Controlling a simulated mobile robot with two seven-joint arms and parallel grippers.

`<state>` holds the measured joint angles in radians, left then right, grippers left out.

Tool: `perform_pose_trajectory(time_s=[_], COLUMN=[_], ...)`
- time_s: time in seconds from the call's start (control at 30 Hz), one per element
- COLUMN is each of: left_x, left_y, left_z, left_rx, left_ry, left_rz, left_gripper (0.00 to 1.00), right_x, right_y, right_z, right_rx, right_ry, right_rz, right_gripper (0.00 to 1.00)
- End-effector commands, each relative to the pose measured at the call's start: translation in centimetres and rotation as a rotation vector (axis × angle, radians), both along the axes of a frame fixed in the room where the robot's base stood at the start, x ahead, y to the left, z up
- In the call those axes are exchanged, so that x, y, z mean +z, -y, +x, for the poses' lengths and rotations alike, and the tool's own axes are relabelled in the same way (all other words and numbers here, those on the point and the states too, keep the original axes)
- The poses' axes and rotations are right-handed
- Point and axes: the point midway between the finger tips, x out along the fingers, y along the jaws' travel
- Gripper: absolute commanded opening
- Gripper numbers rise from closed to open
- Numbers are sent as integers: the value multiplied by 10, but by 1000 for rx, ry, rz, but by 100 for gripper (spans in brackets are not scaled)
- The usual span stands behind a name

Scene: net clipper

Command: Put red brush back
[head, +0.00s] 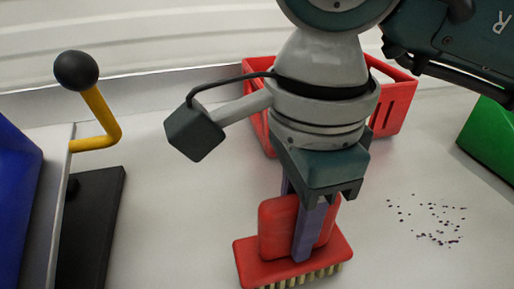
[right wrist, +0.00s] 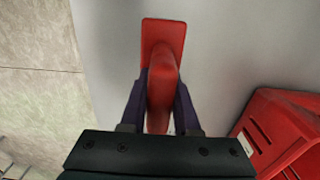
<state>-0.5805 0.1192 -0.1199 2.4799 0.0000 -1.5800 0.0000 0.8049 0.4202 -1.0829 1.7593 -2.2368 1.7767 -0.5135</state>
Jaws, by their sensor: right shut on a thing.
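The red brush (head: 251,257) has a red block handle on a red base with pale bristles below. In the head view it is low in the middle, over the white table. My right gripper (head: 303,238) is shut on its handle from above. In the right wrist view the brush (right wrist: 163,45) stands between the two fingers of the right gripper (right wrist: 162,98). I cannot tell if the bristles touch the table. A red basket (head: 392,105) stands behind the right gripper, partly hidden by it. My left gripper does not show.
A lever with a black ball (head: 76,71) and yellow arm (head: 102,118) rises at the left, by a black plate (head: 92,225) and a blue box (head: 15,205). A green box (head: 490,138) stands at the right edge. Dark crumbs (head: 432,222) lie on the white table (head: 185,215), right of the brush.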

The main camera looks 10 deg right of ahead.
Motion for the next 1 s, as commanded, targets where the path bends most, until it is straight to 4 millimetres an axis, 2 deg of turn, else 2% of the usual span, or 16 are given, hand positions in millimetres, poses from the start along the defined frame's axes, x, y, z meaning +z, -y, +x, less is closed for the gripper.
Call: perform_pose_trajectory(time_s=[0.27,0.3,0.57,0.83,1.0], left_x=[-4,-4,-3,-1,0], left_y=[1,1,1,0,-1], left_z=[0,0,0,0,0], left_rx=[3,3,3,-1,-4], left_ry=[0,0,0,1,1], left_rz=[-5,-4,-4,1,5], left_gripper=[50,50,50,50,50], right_x=[-3,-3,-2,0,19], right_y=[0,0,0,0,-1], right_z=[0,0,0,0,2], right_rx=[0,0,0,-1,0], right_ry=[2,1,0,0,6], right_rz=[1,0,0,1,3], right_gripper=[0,31,60,60,60])
